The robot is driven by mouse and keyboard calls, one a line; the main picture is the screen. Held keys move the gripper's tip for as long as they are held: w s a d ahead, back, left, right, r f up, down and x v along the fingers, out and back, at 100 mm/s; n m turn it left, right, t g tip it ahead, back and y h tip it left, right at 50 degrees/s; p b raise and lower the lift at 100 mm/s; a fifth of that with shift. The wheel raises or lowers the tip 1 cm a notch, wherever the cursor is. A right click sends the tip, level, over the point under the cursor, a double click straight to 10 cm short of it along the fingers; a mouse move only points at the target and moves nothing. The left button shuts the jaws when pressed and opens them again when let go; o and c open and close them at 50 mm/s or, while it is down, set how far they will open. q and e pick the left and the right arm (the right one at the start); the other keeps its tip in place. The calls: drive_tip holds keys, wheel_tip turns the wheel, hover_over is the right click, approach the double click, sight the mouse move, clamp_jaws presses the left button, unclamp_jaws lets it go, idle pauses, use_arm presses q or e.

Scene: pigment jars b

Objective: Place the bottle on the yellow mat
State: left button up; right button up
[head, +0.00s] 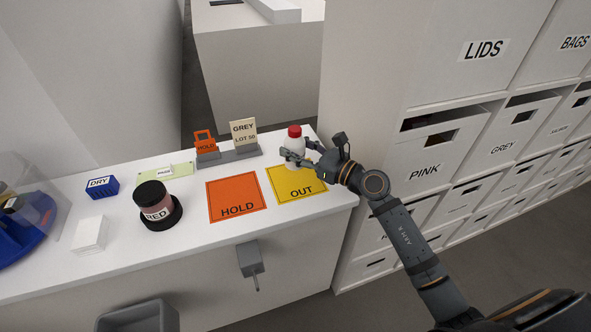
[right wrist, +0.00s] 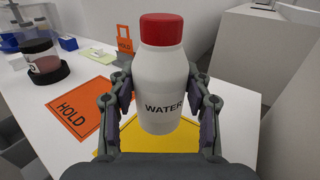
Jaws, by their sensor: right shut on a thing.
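The white bottle (right wrist: 161,88) has a red cap and a WATER label, and stands upright between my right gripper's fingers. In the head view the bottle (head: 294,143) is at the far edge of the yellow mat (head: 300,190), marked OUT. My right gripper (head: 305,158) is shut on the bottle, with one finger on each side of it in the right wrist view. Whether the bottle's base touches the mat is hard to tell. My left gripper is not in view.
An orange HOLD mat (head: 236,198) lies left of the yellow mat, bare. A jar labelled RED (head: 155,205) stands farther left. A grey holder (head: 228,156) with GREY and HOLD cards is behind. Shelves with labelled bins (head: 430,172) rise at the right.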

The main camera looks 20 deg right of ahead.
sight(296, 165)
drive_tip(key=shift+w+f, duration=0.1)
drive_tip(key=shift+f, duration=0.35)
drive_tip(key=shift+w+f, duration=0.1)
drive_tip(key=shift+f, duration=0.05)
wheel_tip(296, 165, down, 4)
drive_tip(key=shift+f+b, duration=0.1)
drive_tip(key=shift+b, duration=0.55)
drive_tip(key=shift+f, duration=0.4)
drive_tip(key=o, duration=1.2)
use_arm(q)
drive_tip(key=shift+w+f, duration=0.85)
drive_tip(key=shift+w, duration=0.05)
use_arm(e)
drive_tip(key=shift+o, duration=0.2)
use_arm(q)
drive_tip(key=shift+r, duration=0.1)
